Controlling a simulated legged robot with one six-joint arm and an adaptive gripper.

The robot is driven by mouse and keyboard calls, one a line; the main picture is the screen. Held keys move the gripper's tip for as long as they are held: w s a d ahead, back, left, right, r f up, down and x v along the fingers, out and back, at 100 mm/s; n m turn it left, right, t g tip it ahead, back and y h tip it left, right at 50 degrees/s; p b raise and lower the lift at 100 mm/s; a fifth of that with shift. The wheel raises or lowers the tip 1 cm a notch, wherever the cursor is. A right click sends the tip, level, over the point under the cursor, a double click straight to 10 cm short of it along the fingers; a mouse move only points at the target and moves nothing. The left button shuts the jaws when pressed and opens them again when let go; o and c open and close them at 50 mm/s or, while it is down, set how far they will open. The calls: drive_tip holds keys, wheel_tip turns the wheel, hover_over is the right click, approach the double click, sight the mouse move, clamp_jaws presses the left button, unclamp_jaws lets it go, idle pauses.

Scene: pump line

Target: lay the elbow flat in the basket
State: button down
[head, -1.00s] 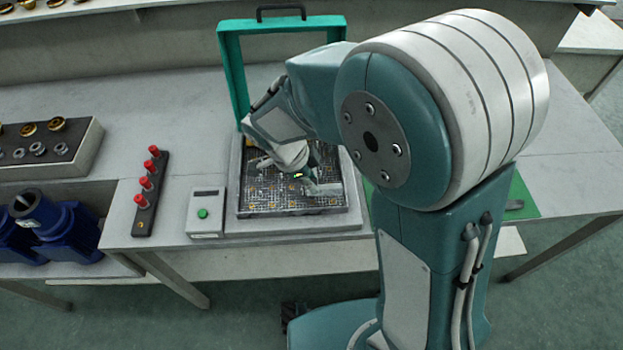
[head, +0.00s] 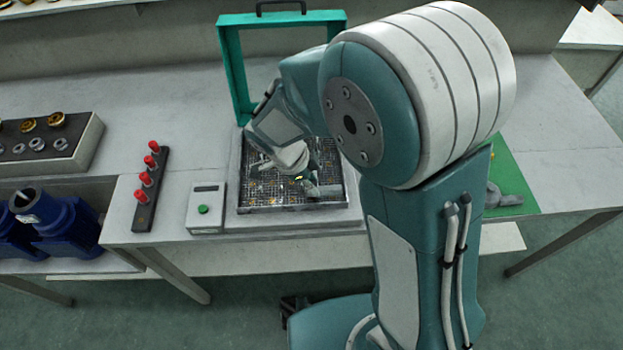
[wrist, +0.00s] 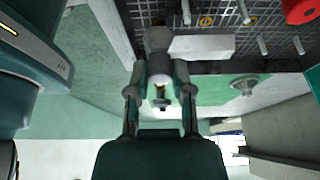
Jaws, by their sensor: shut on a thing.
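The grey elbow (wrist: 205,46) is between the fingertips of my gripper (wrist: 160,75) in the wrist view, its round end at the fingers and its straight arm pointing right. My gripper is shut on it. In the head view the elbow (head: 329,191) shows small beside my gripper (head: 312,187), over the right part of the wire-mesh basket (head: 287,209). The basket's mesh also shows at the top of the wrist view (wrist: 220,18). I cannot tell whether the elbow touches the mesh. My arm hides part of the basket's right side.
A green frame with a black handle (head: 229,72) stands behind the basket. A control box with a green button (head: 205,212) and a strip of red knobs (head: 147,195) are to the left. A grey part (head: 493,196) lies on a green mat (head: 522,197) to the right. Upright pegs stand in the basket.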

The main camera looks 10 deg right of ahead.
drive_tip(key=shift+f, duration=0.75)
drive_tip(key=shift+c, duration=2.2)
unclamp_jaws()
drive_tip(key=v, duration=1.2)
